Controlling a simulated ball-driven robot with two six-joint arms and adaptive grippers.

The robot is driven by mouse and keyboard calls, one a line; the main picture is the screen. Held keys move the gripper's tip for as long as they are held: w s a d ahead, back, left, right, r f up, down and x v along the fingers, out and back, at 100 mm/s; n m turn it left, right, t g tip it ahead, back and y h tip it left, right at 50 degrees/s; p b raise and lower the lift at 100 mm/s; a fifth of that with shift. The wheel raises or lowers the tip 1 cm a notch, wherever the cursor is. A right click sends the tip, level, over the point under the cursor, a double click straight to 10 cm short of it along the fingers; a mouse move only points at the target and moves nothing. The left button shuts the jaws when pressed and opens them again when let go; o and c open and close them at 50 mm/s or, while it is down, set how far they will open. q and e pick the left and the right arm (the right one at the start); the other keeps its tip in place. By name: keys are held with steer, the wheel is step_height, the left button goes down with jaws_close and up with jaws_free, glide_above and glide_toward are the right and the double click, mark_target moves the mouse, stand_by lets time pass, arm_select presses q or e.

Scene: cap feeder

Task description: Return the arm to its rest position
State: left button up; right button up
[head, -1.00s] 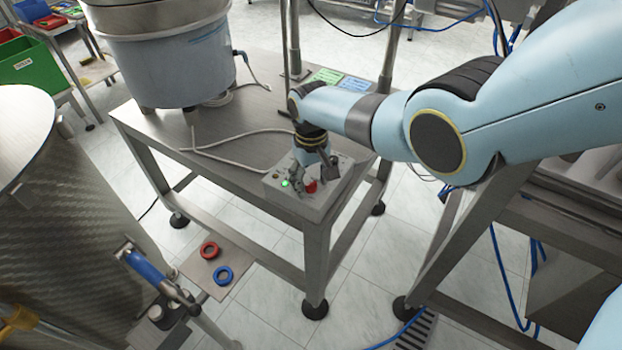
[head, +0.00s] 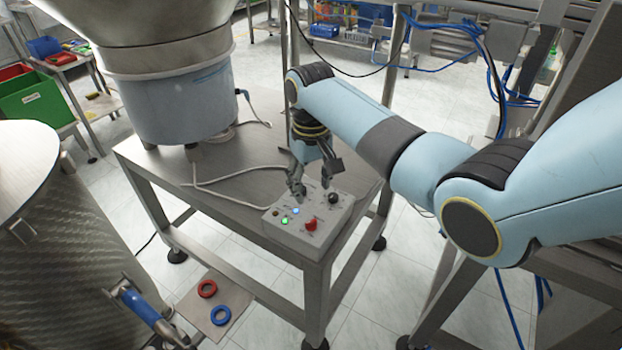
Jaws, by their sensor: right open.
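My right arm reaches in from the right in the head view. Its gripper (head: 314,186) points down, open and empty, just above the back part of the grey control box (head: 290,238). The box sits at the front corner of a steel table (head: 237,174). On its top I see a lit green lamp (head: 284,221), a lit blue-white lamp (head: 296,210), a red knob (head: 311,224) and a black knob (head: 333,198) close to the right fingertip. I cannot tell whether that finger touches the black knob. My left gripper is not in view.
A large feeder bowl (head: 170,100) stands on the table's left part, with a pale cable (head: 230,177) beside it. A steel drum (head: 60,220) stands at the left. A red ring (head: 207,288) and a blue ring (head: 220,316) lie on a low plate. Steel posts rise behind my arm.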

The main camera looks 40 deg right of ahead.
steer(key=shift+r, duration=0.5)
steer(key=s+f+n+b, duration=0.2)
steer(key=s+f+b, duration=1.4)
steer(key=s+f, duration=3.1)
steer(key=shift+f+t+h, duration=0.4)
steer(key=shift+f, duration=0.8)
